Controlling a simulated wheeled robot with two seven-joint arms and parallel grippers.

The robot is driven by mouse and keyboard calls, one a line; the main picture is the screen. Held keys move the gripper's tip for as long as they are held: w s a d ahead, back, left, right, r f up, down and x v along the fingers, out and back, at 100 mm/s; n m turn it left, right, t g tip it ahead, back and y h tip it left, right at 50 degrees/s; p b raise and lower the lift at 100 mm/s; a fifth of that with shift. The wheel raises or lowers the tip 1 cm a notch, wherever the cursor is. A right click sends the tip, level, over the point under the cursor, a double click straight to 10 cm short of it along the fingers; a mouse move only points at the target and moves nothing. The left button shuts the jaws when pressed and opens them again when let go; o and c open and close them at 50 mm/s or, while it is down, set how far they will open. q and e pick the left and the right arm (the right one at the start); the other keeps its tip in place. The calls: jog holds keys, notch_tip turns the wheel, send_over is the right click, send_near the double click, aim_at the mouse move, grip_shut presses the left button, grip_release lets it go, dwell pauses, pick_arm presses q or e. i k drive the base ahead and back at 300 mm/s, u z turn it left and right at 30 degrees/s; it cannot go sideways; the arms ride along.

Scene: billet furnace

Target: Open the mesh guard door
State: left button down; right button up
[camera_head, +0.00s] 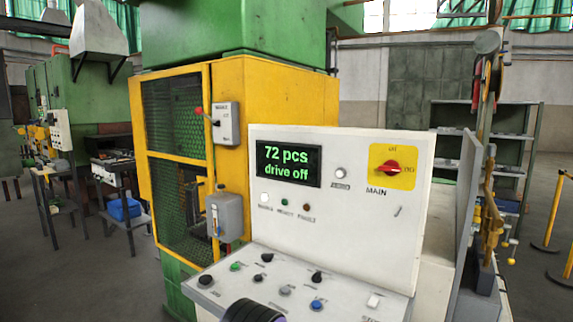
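The mesh guard door (209,140) has a yellow frame and dark mesh, on the left face of the green and yellow machine. It appears closed, with a crossbar between its upper and lower mesh parts. Machine parts show dimly through the lower mesh. A pale switch box (226,124) with a red-knobbed lever is mounted to the right of the door's upper part. A grey box (224,217) is by its lower right edge. Neither of my grippers is in view.
A white control console (335,215) stands in front, reading "72 pcs drive off", with a red MAIN rotary switch (391,168) on a yellow plate. A dark ribbed part cuts the bottom edge. A small table with a blue bin (124,208) stands left; floor shows between.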

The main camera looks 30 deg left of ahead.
aim_at(205, 186)
jog(key=u, duration=2.95)
jog(key=i, duration=1.6)
jog(key=z, duration=1.95)
